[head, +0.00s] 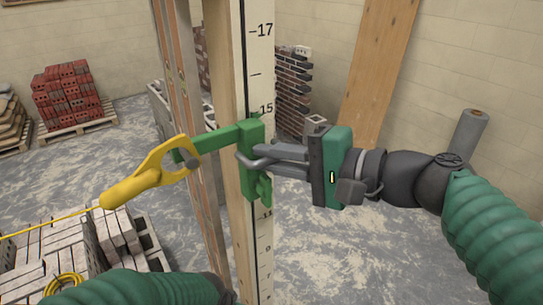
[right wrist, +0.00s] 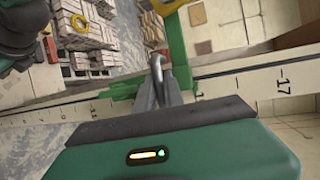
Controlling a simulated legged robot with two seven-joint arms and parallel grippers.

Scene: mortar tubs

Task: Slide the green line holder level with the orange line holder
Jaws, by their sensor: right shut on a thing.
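The green line holder (head: 252,170) sits on the upright wooden post, against its white numbered scale (head: 259,60), between the 11 and 15 marks. My right gripper (head: 250,160) is shut on it from the right. In the right wrist view the green holder (right wrist: 178,48) shows just beyond the fingers (right wrist: 159,82). A yellow line piece (head: 140,182) is at the end of the holder's left arm, and a yellow line runs from it to the left edge. I see no orange line holder in either view. My left arm shows at the bottom left, but its gripper jaws do not show.
Red bricks (head: 68,90) stand on a pallet at the back left. Grey blocks (head: 75,245) and a yellow coil (head: 64,286) are at the lower left. A wooden plank (head: 378,70) leans on the wall at the right. A dark brick stack (head: 292,90) stands behind the post.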

